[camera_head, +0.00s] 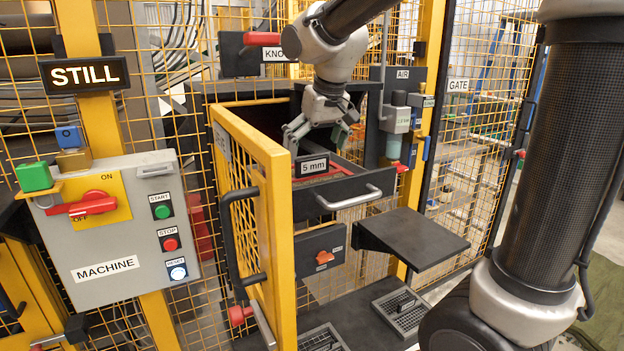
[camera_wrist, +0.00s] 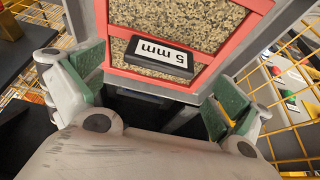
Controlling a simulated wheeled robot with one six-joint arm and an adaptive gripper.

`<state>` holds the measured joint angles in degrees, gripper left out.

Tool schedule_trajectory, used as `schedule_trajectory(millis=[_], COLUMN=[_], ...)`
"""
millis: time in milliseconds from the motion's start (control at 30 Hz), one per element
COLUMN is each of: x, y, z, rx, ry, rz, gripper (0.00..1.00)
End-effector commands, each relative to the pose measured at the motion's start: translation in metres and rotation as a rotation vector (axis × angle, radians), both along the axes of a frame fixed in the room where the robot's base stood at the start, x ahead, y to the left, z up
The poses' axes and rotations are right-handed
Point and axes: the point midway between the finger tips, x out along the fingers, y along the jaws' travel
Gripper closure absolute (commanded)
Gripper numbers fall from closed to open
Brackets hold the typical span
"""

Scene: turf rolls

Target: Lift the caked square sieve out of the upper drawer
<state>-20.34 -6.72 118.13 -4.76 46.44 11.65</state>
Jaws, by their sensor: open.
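The caked square sieve (camera_wrist: 190,22) has a red frame with a grainy tan crust, and a black handle block labelled 5 mm (camera_wrist: 160,57) stands on it. In the head view the label (camera_head: 312,166) shows above the pulled-out upper drawer (camera_head: 330,197), with a strip of red frame beside it. My gripper (camera_head: 318,132) is open and empty, just above and behind the label in the picture. In the wrist view its green-padded fingers (camera_wrist: 158,92) are spread to either side, apart from the handle block. Part of the sieve is hidden by the drawer front.
An open yellow mesh door (camera_head: 275,220) stands close left of the drawer. A black shelf (camera_head: 412,238) juts out at right.

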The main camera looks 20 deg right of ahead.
Motion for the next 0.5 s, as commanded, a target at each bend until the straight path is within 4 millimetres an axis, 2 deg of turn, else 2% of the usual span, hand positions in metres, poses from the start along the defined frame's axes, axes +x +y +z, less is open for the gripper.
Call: schedule_trajectory(millis=[100, 233, 500], x=[0.005, 0.012, 0.014], y=[0.001, 0.002, 0.003], z=[-0.02, -0.036, -0.041], rx=[-0.002, -0.001, -0.001], ry=[0.005, 0.002, 0.0], rz=[0.0, 0.0, -0.001], gripper=[0.0, 0.0, 0.0])
